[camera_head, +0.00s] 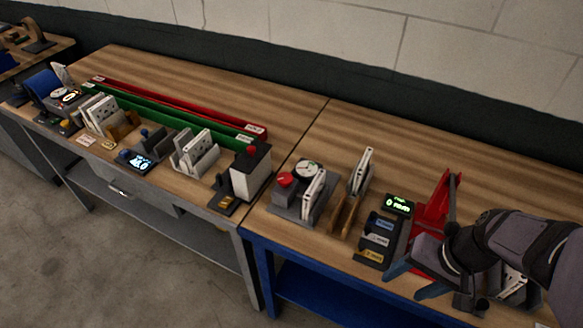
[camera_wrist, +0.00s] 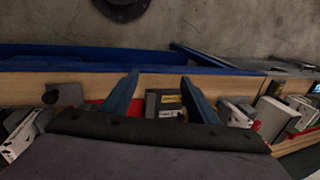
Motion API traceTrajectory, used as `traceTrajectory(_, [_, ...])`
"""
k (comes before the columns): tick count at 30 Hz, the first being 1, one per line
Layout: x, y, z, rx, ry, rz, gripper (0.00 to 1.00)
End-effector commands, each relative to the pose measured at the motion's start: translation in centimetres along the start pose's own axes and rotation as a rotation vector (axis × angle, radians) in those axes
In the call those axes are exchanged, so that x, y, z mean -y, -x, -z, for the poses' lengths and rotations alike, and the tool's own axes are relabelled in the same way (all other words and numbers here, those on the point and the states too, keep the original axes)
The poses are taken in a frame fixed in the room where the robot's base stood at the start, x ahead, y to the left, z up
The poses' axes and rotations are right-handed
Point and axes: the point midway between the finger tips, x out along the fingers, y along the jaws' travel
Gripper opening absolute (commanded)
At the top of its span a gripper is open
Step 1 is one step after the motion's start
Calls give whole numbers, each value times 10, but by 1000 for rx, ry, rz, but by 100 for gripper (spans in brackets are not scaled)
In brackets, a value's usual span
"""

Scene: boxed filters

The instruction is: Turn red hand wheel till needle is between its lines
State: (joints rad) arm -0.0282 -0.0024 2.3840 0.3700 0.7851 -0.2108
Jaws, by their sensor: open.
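The red hand wheel (camera_head: 285,179) sits on a dark grey block on the blue-framed bench, left of centre in the head view. Just behind it is a round white dial (camera_head: 306,169); its needle and lines are too small to read. White boxed filters (camera_head: 314,194) stand in front of the dial. My gripper (camera_head: 404,277) is well to the right of the wheel, near the bench's front edge by the dark labelled rack. In the wrist view my gripper (camera_wrist: 160,92) is open, with two blue fingers spread apart and nothing held between them.
A dark rack (camera_head: 377,239) with labels and a green-lit display (camera_head: 399,204) stand between my gripper and the wheel. A red stand (camera_head: 437,200) is close behind my gripper. A brown holder (camera_head: 350,205) with filters lies right of the dial. Bare wood lies behind these.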

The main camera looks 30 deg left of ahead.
Motion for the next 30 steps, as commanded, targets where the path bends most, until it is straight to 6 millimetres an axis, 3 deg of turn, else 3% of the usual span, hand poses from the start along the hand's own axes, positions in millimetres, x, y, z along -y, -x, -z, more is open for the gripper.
traceTrajectory(1, [24,19,14,-4,-1,63,54])
traceTrajectory(6, [96,48,64,-49,43,279,54])
traceTrajectory(11, [143,20,109,-110,391,341,54])
traceTrajectory(18, [230,-24,158,-234,1022,399,54])
traceTrajectory(24, [287,-51,172,-333,1401,429,54])
traceTrajectory(30, [312,-61,174,-386,1572,439,54])
